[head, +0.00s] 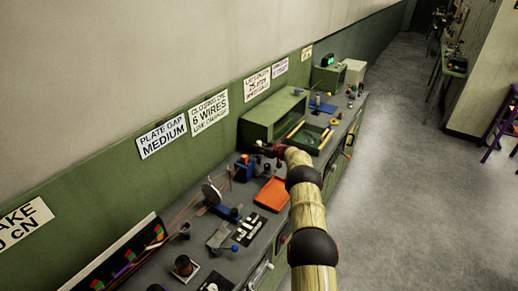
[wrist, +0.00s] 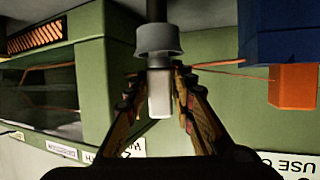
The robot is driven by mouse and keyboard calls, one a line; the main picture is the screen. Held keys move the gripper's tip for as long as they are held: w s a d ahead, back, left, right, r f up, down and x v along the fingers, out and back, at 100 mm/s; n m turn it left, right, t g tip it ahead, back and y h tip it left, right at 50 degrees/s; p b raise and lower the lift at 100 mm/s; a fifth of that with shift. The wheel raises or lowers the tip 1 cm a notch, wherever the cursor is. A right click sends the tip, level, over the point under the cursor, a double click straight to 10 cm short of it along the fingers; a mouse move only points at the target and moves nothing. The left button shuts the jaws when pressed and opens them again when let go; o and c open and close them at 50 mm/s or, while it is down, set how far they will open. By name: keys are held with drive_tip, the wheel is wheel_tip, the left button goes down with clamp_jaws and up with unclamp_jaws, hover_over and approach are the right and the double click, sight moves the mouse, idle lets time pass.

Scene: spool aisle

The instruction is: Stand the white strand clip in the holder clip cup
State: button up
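My gripper (wrist: 160,84) is shut on the white strand clip (wrist: 160,98), with a finger on each side of it. The wrist picture is upside down against the room. A grey cup (wrist: 158,40) on a dark stem meets the clip's far end in that view. The clip is in line with the cup, but I cannot tell how deep it sits. In the head view my gripper (head: 264,149) is over the bench, beyond the orange tray; the clip and cup are too small to make out there.
The orange tray (head: 272,194) lies nearer than my gripper. A blue block (head: 245,170) stands left of it and shows large in the wrist view (wrist: 280,30). A green cabinet (head: 275,116) stands behind. Tools crowd the bench's near part. The floor (head: 400,150) at right is clear.

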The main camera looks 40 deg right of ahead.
drive_tip(key=o, duration=0.4)
drive_tip(key=shift+c, duration=0.2)
drive_tip(key=v, duration=1.2)
idle(0.4)
